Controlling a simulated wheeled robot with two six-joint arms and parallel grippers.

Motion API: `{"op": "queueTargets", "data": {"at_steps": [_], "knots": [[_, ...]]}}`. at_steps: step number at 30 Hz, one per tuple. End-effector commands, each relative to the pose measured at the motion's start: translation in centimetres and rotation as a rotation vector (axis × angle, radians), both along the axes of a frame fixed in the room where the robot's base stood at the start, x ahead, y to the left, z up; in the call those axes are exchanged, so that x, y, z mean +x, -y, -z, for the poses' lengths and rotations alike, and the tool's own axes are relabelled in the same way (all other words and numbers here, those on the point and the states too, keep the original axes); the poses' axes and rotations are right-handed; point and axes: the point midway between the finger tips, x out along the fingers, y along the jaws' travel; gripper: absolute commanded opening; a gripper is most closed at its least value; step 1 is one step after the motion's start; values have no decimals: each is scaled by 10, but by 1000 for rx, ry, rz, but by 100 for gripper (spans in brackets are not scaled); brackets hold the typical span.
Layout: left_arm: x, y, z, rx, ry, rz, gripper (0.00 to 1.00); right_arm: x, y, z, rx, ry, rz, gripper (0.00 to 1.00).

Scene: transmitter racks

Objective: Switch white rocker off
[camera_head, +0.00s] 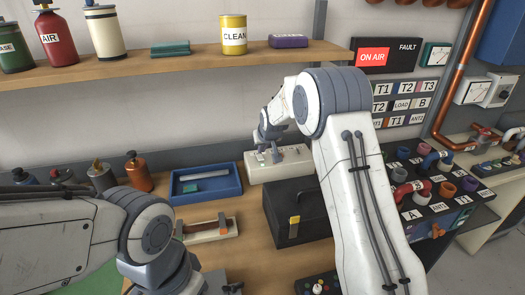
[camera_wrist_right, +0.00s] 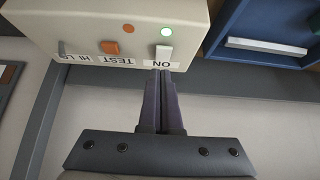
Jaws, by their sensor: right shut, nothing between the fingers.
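An orange TEST switch (camera_wrist_right: 110,47) sits beside the rocker, with a HI LO lever (camera_wrist_right: 62,48) beyond. A blue tray (camera_head: 207,194) is left of the box, and a black toolbox (camera_head: 285,222) stands in front. A shelf (camera_head: 180,66) runs above.

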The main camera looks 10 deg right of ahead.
Motion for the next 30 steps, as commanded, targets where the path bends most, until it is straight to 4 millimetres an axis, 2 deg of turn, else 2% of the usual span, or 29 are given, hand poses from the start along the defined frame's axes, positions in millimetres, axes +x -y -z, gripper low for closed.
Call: {"op": "queueTargets", "data": {"at_steps": [6, 18, 23, 30], "knots": [[0, 0, -6, 0, 0, 0, 50, -3, 0, 18, 0, 0, 0, 0], [0, 0, -5, 0, 0, 0, 50, -3, 0, 22, 0, 2, 0, 0], [0, 0, 8, 0, 0, 0, 50, -4, 0, 34, 0, 1, 0, 0], [0, 0, 3, 0, 0, 0, 50, -4, 0, 29, 0, 0, 0, 0]]}}
